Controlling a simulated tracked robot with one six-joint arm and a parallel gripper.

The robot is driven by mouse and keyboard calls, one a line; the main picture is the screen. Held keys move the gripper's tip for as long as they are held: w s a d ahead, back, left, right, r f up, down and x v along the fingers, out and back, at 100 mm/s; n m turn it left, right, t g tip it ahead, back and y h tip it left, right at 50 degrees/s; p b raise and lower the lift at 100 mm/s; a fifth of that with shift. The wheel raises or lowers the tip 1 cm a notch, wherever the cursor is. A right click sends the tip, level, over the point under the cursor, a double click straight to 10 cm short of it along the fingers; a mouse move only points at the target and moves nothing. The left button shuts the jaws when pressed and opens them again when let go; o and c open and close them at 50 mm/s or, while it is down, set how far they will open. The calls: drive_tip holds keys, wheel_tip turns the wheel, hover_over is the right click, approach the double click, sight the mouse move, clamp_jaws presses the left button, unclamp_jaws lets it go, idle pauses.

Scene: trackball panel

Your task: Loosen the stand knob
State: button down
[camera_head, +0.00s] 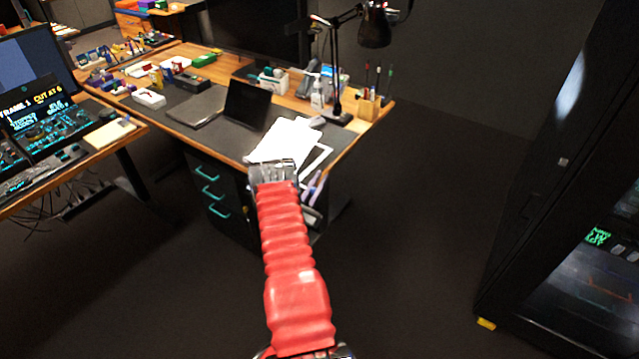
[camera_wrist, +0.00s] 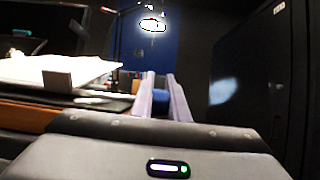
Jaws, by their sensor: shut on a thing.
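My gripper (camera_head: 313,186) is at the front right corner of the wooden desk, beside white papers. In the wrist view my gripper (camera_wrist: 165,84) has two pale lilac fingers pointing away, with a small dark blue thing (camera_wrist: 163,98) between them. The fingers are shut on it; I cannot tell what it is. A dark control panel (camera_head: 68,156) with cyan lights stands on the left desk, away from my gripper. I cannot make out a stand knob on it in either view.
The wooden desk (camera_head: 230,158) carries papers (camera_head: 283,142), a laptop (camera_head: 247,105), a black lamp (camera_head: 336,75) and a pen holder (camera_head: 368,106). Drawers with teal handles (camera_head: 210,190) are below. A tall black cabinet (camera_head: 530,200) stands at right. The dark floor between is clear.

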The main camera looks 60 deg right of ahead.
drive_tip(key=shift+w, duration=0.1)
drive_tip(key=c, duration=1.7)
unclamp_jaws()
